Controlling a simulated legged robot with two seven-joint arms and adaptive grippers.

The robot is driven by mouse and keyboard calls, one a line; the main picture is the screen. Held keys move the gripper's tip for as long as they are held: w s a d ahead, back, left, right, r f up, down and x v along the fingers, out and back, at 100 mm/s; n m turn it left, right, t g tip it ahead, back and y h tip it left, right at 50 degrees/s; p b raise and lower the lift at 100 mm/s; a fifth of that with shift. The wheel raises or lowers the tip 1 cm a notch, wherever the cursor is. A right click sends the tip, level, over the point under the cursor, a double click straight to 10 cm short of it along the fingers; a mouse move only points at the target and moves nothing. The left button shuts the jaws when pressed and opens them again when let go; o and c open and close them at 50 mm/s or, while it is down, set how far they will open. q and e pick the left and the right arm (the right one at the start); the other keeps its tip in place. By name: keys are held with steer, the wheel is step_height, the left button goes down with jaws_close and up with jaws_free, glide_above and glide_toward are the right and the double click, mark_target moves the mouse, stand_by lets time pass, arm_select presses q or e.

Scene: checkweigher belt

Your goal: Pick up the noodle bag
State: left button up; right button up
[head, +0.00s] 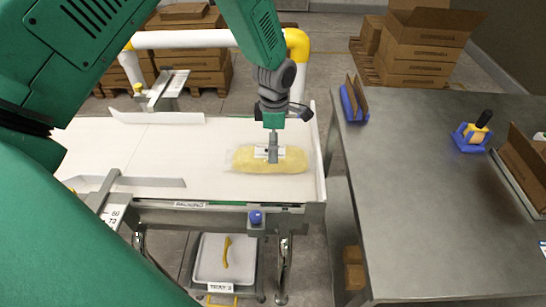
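The noodle bag (295,161), a clear bag with yellow contents and a white label, lies flat near the right end of the white belt (205,140). My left gripper (272,157) comes down from above onto the middle of the bag. Its fingers show edge-on as one narrow grey shape against the label, so the gap between them and any grip on the bag cannot be made out. The bag appears to rest on the belt. My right gripper is not in view.
A raised edge (319,150) closes the belt's right end. Guide rails (150,183) stand along the belt. A grey table (420,200) at right holds a blue holder with cardboard (354,100) and a blue stand (470,138).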

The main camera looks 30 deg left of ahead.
arm_select(q)
steer(key=shift+w+f, duration=0.1)
steer(key=shift+f, duration=0.55)
steer(key=shift+w+f, duration=0.1)
steer(key=shift+f, duration=0.15)
steer(key=f, duration=0.1)
steer(key=a+f+p, duration=0.1)
steer(key=f, duration=0.1)
steer(key=s+f, duration=0.1)
steer(key=f, duration=0.1)
steer(key=shift+s+a+f, duration=0.1)
steer(key=shift+a, duration=0.15)
steer(key=shift+d+f, duration=0.15)
steer(key=shift+d, duration=0.35)
steer(key=shift+d+r, duration=0.1)
steer(key=shift+r, duration=0.1)
steer(key=c, duration=1.8)
steer(key=shift+o, duration=0.2)
steer(key=shift+a, duration=0.35)
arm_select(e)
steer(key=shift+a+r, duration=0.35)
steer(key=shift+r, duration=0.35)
